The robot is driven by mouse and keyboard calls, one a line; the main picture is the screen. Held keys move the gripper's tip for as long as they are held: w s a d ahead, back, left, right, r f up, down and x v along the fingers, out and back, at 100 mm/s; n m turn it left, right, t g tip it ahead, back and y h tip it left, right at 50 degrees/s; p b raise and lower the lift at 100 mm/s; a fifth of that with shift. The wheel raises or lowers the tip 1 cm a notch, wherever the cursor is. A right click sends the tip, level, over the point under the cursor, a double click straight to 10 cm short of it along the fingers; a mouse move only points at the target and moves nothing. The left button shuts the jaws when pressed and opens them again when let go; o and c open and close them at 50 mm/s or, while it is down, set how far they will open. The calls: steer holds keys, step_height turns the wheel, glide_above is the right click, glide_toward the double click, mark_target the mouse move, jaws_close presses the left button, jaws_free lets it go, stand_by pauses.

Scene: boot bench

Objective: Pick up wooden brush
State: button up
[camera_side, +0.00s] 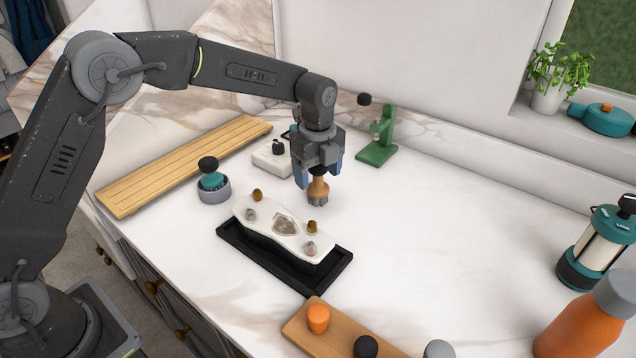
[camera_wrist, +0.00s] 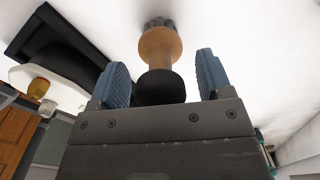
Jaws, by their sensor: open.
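The wooden brush (camera_side: 318,187) stands upright with its grey bristles down, behind the black tray in the side view. In the wrist view the brush (camera_wrist: 160,50) shows a tan wooden body, a dark rounded top and grey bristles at the far end. My gripper (camera_side: 318,176) is above and around the brush's upper part. Its two blue fingers, seen in the wrist view (camera_wrist: 160,80), are apart with the brush between them. A gap shows on each side, so neither finger touches it there. The brush's top is hidden by my gripper in the side view.
A black tray (camera_side: 232,234) with a white knobbed piece (camera_side: 270,222) lies just in front. The counter right of the brush is clear.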

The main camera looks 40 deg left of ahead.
steer(key=c, duration=1)
steer(key=shift+r, duration=0.1)
